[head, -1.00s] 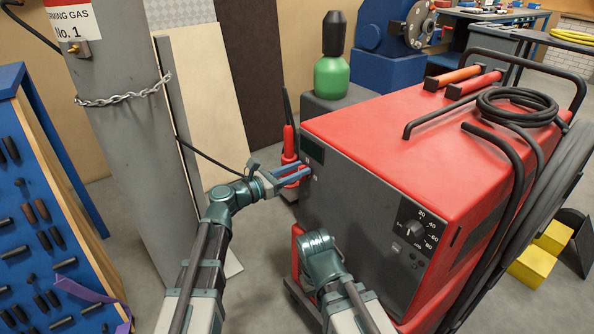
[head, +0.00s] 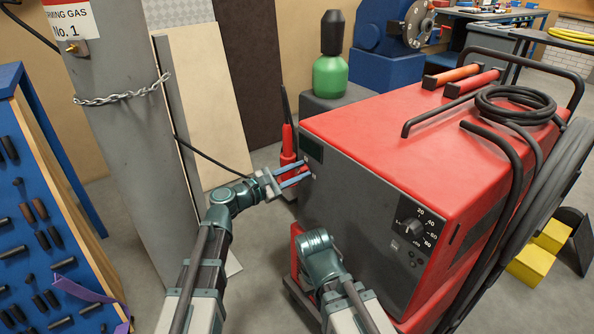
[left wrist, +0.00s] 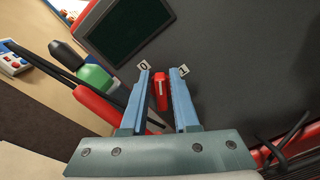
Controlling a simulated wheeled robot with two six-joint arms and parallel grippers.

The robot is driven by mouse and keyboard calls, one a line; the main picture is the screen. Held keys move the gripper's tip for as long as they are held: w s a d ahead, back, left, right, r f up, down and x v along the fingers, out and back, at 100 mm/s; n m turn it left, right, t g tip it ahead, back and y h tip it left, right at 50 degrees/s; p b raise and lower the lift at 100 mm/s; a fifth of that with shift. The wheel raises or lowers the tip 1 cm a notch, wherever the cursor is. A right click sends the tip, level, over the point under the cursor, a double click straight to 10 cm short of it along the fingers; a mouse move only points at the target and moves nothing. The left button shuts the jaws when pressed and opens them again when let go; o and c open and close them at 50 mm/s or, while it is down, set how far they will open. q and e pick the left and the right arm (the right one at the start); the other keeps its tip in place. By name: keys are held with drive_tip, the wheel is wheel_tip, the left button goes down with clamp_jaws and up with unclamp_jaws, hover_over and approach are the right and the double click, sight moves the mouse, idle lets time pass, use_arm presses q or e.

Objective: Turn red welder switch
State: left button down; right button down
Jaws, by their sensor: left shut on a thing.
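The red welder (head: 400,128) stands right of centre in the head view, its dark front panel facing my left arm. The red switch (left wrist: 161,88) with a white mark shows in the left wrist view on that panel, between the labels 0 (left wrist: 143,65) and 1 (left wrist: 183,71). My left gripper (head: 305,173) reaches the panel's upper left part, and its blue fingers (left wrist: 161,98) are shut on the switch, one on each side. I cannot tell which label the mark points to. My right gripper is not in view.
A grey post (head: 125,130) with a chain is left of my arm. A blue tool board (head: 30,230) is at far left.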

use_arm(q)
drive_tip(key=m, duration=0.3)
drive_tip(key=shift+s+d+f+m, duration=0.15)
drive_tip(key=shift+s+f+m, duration=0.05)
drive_tip(key=shift+f+m, duration=0.2)
drive_tip(key=m, duration=0.3)
drive_tip(key=f+m+b, duration=0.1)
drive_tip(key=m, duration=0.3)
drive_tip(key=shift+w, duration=0.15)
drive_tip(key=c, duration=1)
unclamp_jaws()
drive_tip(key=shift+r, duration=0.1)
drive_tip(key=shift+o, duration=0.8)
drive_tip(key=shift+w, duration=0.1)
drive_tip(key=shift+m, duration=0.3)
